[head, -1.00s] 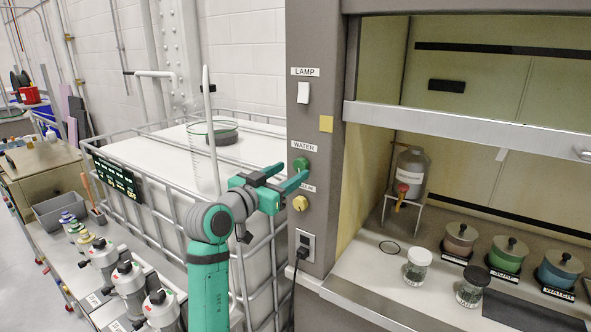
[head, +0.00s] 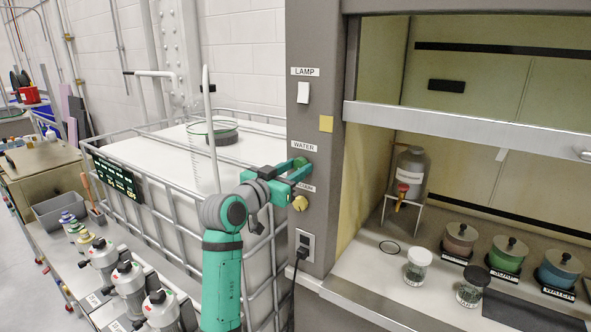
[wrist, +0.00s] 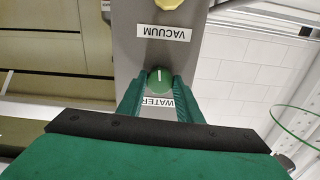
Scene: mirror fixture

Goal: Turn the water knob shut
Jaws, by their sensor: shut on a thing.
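The green water knob (head: 300,162) sits on the grey post under the WATER label (head: 304,146). In the wrist view the water knob (wrist: 159,78) shows between the two green fingers, with a white mark on its face. My gripper (head: 297,172) reaches the post from the left and is shut on the knob, one finger on each side. In the wrist view my gripper (wrist: 158,90) has its fingertips beside the knob, and the picture is upside down, so the labels read inverted. Part of the knob is hidden by the fingers in the head view.
The yellow vacuum knob (head: 299,203) is just below the water knob. A white lamp switch (head: 303,92) is above, and an outlet (head: 305,243) with a black plug is below. A caged white tank (head: 160,160) stands behind my arm. The fume hood's sash (head: 470,128) is at right.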

